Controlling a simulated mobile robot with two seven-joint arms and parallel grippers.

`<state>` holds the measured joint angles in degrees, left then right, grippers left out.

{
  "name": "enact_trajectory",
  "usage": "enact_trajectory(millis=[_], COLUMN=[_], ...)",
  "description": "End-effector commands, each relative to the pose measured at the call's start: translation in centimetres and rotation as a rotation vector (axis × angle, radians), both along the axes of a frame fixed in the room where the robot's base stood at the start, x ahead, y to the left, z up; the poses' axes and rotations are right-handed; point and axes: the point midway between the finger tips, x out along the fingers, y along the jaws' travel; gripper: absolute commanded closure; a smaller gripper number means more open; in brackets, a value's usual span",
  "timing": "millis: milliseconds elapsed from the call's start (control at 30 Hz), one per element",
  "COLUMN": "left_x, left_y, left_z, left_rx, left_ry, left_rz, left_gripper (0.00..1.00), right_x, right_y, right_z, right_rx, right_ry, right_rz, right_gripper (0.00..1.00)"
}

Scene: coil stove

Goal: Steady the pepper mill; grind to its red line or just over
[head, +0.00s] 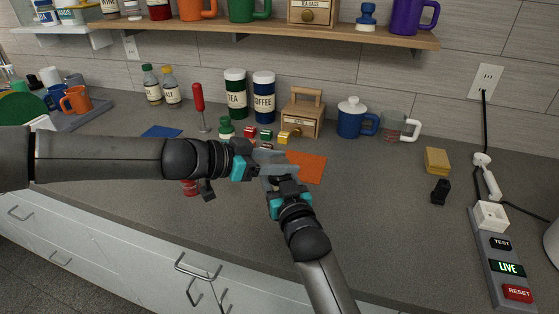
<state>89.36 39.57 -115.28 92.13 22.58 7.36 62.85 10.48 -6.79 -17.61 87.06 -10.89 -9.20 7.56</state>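I cannot make out a pepper mill or a red line on it; the grippers may hide it. My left gripper (282,164) reaches in from the left over the middle of the counter, beside an orange mat (308,166). Its grey fingers point right. My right gripper (272,182) comes up from below, with its fingers close under the left one's, overlapping them in this view. I cannot tell whether they touch, or whether either gripper holds anything. A red item (190,188) shows partly below my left arm.
Behind the grippers stand a green-capped jar (226,128), small coloured blocks (265,134), tea and coffee canisters (263,98), a wooden box (301,119) and a blue lidded mug (351,119).

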Motion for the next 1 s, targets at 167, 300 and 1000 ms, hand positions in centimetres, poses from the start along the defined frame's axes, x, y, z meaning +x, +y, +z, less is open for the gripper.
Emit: enact_trajectory(millis=[167, 300, 1000], left_x=[0.0, 0.0, 0.17], left_y=[0.02, 0.03, -0.08], left_z=[0.02, 0.02, 0.06], left_rx=[0.0, 0.0, 0.001], left_ry=[0.0, 0.0, -0.005], left_rz=[0.0, 0.0, -0.118], left_gripper=[0.66, 0.82, 1.0], right_x=[0.0, 0.0, -0.01], right_y=[-0.03, -0.03, -0.01], right_z=[-0.06, -0.06, -0.05], right_rx=[-0.001, -0.001, 0.0], right_ry=[0.001, 0.001, 0.001], right_rz=[0.0, -0.001, 0.0], right_gripper=[0.97, 0.97, 0.97])
